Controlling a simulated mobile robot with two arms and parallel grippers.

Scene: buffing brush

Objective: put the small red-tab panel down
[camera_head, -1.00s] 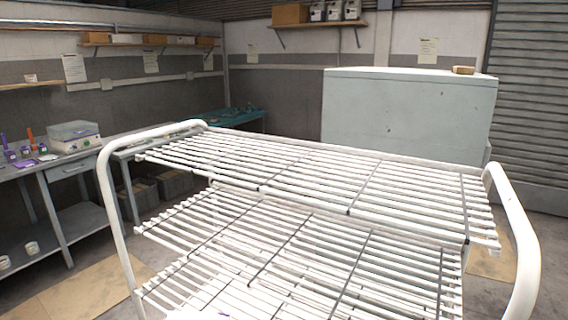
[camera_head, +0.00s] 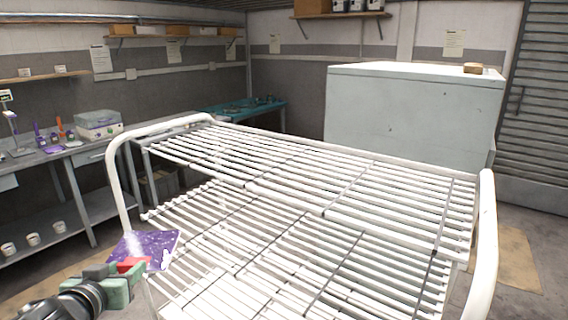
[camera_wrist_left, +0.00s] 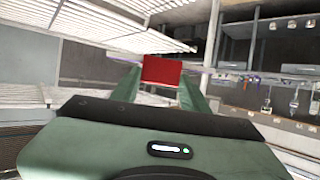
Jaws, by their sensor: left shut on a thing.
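The small panel (camera_head: 156,246) is purple with white flecks and has a red tab (camera_head: 131,264) at its lower edge. My left gripper (camera_head: 130,272) is shut on the red tab and holds the panel up at the near left of the rack, beside its left post. In the left wrist view the red tab (camera_wrist_left: 161,71) sits between the two green fingers, and the panel shows only as a thin edge behind it. The white slatted rack (camera_head: 330,205) has sloping tiers, and no panel shows on the slats. My right gripper is not in view.
A bent white tube frame (camera_head: 112,170) rises at the rack's left, with another (camera_head: 487,240) at its right. A grey workbench (camera_head: 60,152) with small items stands at the left. A large pale cabinet (camera_head: 410,115) stands behind the rack. The slats look bare.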

